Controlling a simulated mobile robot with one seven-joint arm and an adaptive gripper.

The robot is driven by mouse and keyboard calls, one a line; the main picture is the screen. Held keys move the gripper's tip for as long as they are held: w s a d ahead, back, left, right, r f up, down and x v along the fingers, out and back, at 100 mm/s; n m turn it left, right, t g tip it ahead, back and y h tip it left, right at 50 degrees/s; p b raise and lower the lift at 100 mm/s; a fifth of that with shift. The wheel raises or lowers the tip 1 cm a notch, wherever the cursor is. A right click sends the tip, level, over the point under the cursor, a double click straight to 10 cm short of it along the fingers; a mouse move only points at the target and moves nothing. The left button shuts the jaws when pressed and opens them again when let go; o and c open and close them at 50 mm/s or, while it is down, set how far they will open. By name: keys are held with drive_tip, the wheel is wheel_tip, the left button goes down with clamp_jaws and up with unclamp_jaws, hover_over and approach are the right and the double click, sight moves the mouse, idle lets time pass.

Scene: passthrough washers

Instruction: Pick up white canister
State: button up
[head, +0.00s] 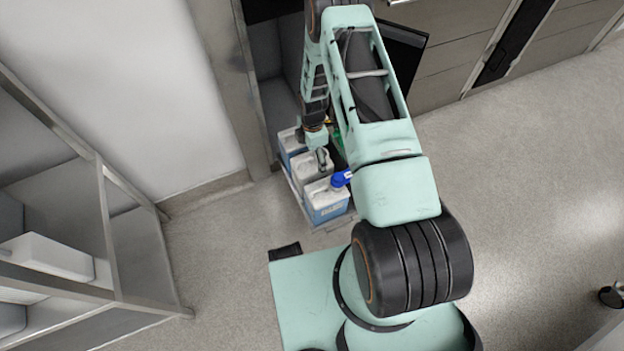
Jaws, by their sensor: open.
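A green item (336,140) shows beside the canisters, mostly hidden by my arm. A metal shelf rack (105,220) with a white box (45,257) stands at the left. A wall edge (225,80) is close left of the canisters. The floor (530,180) at the right is mostly clear.

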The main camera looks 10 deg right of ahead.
drive_tip(key=shift+a+f, duration=0.1)
drive_tip(key=shift+f, duration=0.75)
drive_tip(key=shift+c, duration=0.2)
drive_tip(key=shift+r, duration=0.1)
drive_tip(key=c, duration=1.8)
drive_tip(key=shift+s, duration=0.25)
clamp_jaws()
